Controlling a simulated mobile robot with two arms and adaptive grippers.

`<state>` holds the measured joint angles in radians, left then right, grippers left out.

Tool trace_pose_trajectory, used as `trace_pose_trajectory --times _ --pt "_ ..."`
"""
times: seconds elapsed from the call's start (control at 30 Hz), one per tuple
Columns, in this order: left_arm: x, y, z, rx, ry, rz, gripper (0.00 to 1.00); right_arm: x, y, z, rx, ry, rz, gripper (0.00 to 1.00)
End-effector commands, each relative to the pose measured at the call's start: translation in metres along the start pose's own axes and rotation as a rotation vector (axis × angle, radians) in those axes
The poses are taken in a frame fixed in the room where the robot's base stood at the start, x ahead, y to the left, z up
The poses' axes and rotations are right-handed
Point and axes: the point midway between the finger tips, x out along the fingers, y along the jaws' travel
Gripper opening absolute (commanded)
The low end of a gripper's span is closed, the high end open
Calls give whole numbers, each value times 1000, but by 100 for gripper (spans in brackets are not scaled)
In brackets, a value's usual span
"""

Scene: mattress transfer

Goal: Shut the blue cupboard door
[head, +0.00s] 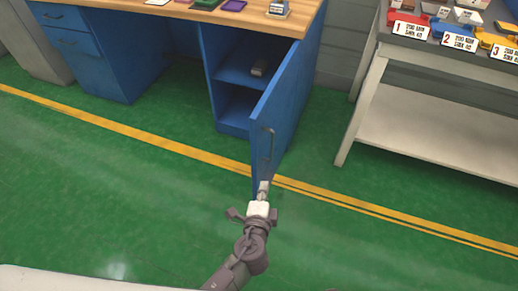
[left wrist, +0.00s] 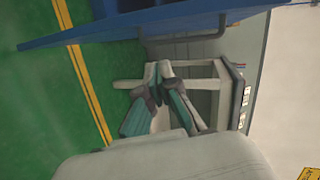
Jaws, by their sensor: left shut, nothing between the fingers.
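The blue cupboard door (head: 283,100) stands wide open, swung out from the blue desk towards me. Its grey handle (head: 270,145) is on the face turned to the right. The cupboard's shelf (head: 238,76) shows behind it. My left gripper (head: 264,185) is shut and empty, close to the door's near lower end; I cannot tell whether it touches. In the left wrist view the shut fingers (left wrist: 158,80) point at the scene, with the door (left wrist: 120,26) and its handle (left wrist: 185,38) across the top. My right gripper is not in view.
A small grey object (head: 259,68) lies on the cupboard shelf. The wooden desktop (head: 180,12) holds several small items. A pale table (head: 430,125) with numbered bins stands at the right. The green floor (head: 110,190) with yellow lines is clear around the door.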

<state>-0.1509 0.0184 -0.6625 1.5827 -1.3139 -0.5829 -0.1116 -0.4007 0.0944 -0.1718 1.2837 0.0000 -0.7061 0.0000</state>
Motion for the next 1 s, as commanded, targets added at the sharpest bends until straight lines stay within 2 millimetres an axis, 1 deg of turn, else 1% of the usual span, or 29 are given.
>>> trace_pose_trajectory --times 0.03,0.1,0.2,0.23,0.37,0.47,0.6,0.8,0.83,0.9,1.0 --pt "-1 -24 -12 33 10 -93 0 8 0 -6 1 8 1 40" --pt "-8 -58 -22 72 13 -191 0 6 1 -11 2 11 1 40" --pt "-15 -85 -30 99 10 -267 0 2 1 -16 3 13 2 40" --pt "-16 -89 -31 104 10 -278 0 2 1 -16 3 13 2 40" --pt "-7 -98 -32 108 8 -288 0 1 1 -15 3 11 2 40" --pt "9 -103 -32 106 7 -288 0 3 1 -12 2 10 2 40" --pt "38 -111 -33 107 7 -287 0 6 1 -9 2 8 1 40" --pt "79 -121 -34 106 8 -285 0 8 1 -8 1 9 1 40" --pt "82 -123 -31 106 7 -284 0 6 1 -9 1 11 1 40" --pt "82 -124 -17 110 7 -283 0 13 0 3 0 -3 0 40" --pt "85 -126 -6 108 7 -283 0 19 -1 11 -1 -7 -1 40"
